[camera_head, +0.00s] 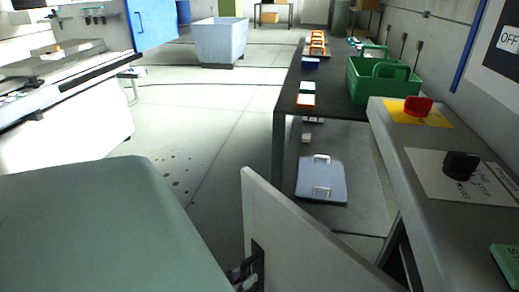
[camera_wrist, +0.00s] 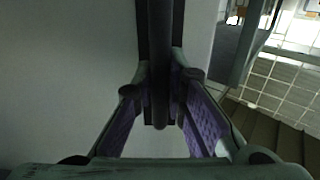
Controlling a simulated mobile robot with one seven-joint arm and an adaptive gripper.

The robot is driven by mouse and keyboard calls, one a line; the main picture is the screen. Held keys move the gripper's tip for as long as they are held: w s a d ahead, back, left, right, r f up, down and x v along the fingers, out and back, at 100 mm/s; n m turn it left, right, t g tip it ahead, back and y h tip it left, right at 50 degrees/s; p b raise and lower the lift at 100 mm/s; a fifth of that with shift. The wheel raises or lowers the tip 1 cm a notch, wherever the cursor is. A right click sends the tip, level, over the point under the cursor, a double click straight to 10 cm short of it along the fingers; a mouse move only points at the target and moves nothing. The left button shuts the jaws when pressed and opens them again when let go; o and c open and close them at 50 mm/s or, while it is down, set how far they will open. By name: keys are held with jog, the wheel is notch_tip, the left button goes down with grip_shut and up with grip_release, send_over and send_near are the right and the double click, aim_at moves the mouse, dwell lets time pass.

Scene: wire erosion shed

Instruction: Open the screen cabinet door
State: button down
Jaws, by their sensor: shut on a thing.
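The screen cabinet door, a pale grey panel (camera_head: 300,243), stands at the bottom middle of the head view. It angles out from the grey cabinet (camera_head: 398,150) at the right; its hinge side is out of frame. In the wrist view the door face (camera_wrist: 70,75) fills the left. A dark vertical bar handle (camera_wrist: 160,50) runs down between the fingers of my gripper (camera_wrist: 160,108). My gripper is shut on this handle, with purple pads on both sides. In the head view my gripper (camera_head: 240,274) shows only partly, at the door's left face.
The cabinet top carries a red knob (camera_head: 418,105) and a black knob (camera_head: 461,165). Behind the door is a dark table (camera_head: 335,95) with a green basket (camera_head: 383,80). A blue-grey plate (camera_head: 321,181) lies below. Open floor (camera_head: 210,120) lies left of the door.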

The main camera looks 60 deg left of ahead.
jog(key=shift+s+d, duration=0.25)
jog(key=shift+s, duration=0.7)
jog(key=shift+s+d, duration=0.2)
jog(key=shift+s, duration=0.7)
jog(key=c, duration=1.6)
grip_release()
jog(key=shift+r, duration=0.15)
notch_tip(320, 180, up, 10)
jog(key=shift+c, duration=0.4)
